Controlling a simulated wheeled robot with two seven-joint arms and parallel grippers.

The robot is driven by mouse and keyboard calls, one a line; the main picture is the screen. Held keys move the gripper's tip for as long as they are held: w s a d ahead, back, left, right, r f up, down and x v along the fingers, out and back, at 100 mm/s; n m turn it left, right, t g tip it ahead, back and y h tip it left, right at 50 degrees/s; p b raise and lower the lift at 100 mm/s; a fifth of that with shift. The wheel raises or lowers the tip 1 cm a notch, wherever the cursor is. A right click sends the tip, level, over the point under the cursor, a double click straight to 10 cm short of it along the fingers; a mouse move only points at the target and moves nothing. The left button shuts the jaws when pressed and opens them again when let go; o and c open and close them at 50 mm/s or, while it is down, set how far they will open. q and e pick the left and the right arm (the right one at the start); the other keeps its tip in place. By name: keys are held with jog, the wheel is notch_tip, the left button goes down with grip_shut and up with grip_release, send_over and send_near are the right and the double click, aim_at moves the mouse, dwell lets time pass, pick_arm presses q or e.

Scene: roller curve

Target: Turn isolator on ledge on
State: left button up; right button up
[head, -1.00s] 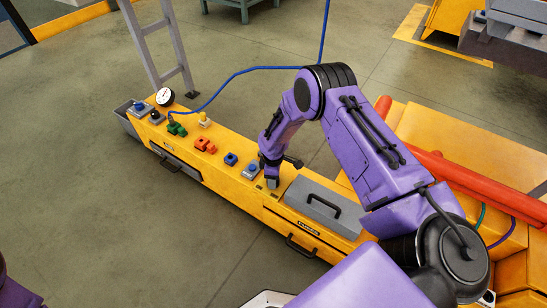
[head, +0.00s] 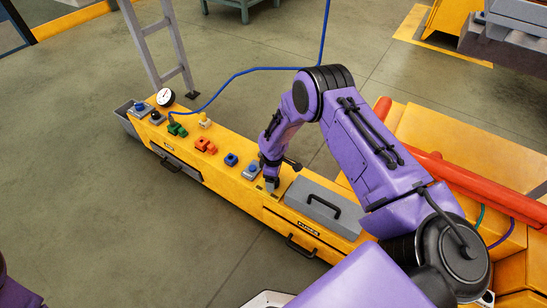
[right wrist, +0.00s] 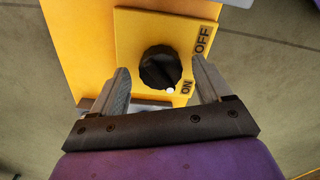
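The isolator is a round black knob (right wrist: 160,68) on a yellow plate (right wrist: 135,30) with the words OFF and ON printed along its right side. A white dot on the knob's lower right edge lies beside the word ON. My right gripper (right wrist: 159,66) is open, with one finger on each side of the knob. Small gaps show between the fingers and the knob. In the head view my right gripper (head: 270,184) points down at the yellow ledge (head: 215,172), hiding the knob. My left gripper is out of view.
Along the ledge stand a blue button on a grey box (head: 251,169), a blue part (head: 231,159), an orange part (head: 205,145), a green part (head: 176,129) with a blue cable, and a round gauge (head: 165,97). A grey handled lid (head: 313,199) lies right of my gripper.

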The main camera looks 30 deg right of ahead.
jog(key=shift+r, duration=0.1)
notch_tip(320, 180, up, 10)
jog(key=p, duration=0.3)
jog(key=shift+r, duration=0.2)
